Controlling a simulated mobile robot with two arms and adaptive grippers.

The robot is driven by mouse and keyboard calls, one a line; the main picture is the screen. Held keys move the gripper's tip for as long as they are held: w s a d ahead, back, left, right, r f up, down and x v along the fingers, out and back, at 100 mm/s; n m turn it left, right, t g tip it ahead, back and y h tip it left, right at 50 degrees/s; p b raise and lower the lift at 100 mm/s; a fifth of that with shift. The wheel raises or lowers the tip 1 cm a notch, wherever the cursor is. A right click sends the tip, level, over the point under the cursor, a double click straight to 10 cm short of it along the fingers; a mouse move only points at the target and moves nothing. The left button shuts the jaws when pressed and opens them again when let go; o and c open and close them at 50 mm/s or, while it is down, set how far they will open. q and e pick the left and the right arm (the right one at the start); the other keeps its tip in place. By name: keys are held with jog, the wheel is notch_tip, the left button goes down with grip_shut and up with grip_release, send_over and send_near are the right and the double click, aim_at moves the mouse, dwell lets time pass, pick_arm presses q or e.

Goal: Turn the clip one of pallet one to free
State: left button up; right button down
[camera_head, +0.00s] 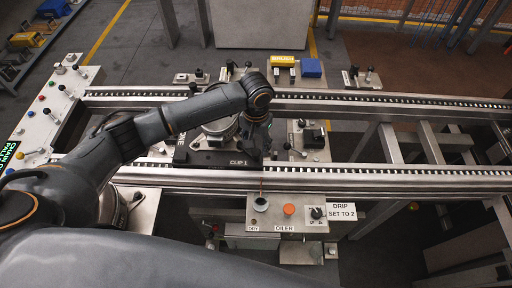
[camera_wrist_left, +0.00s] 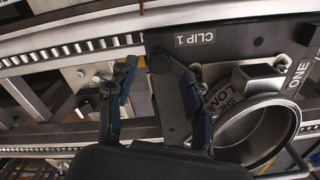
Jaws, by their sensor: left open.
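Pallet one (camera_head: 205,158) is a dark plate on the conveyor rails, with a white CLIP 1 label on its front edge; the label also shows in the left wrist view (camera_wrist_left: 195,38). A grey bar with a rounded end (camera_wrist_left: 159,64), below that label, looks like clip one. A round metal compressor shell (camera_wrist_left: 265,135) stands beside it. My left gripper (camera_head: 256,150) is over the pallet's front right part. In the left wrist view its open fingers (camera_wrist_left: 155,80) stand on either side of the bar's near part, and contact cannot be told. My right gripper is out of view.
Two toothed conveyor rails (camera_head: 390,177) run across the view. An oiler box (camera_head: 289,213) with an orange button and a knob stands in front of the pallet. A yellow block (camera_head: 283,60) and a blue block (camera_head: 311,68) lie behind the far rail. A control panel (camera_head: 50,115) is at left.

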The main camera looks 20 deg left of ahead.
aim_at(256, 152)
pick_arm(q)
jog(key=shift+f, duration=1.75)
grip_shut()
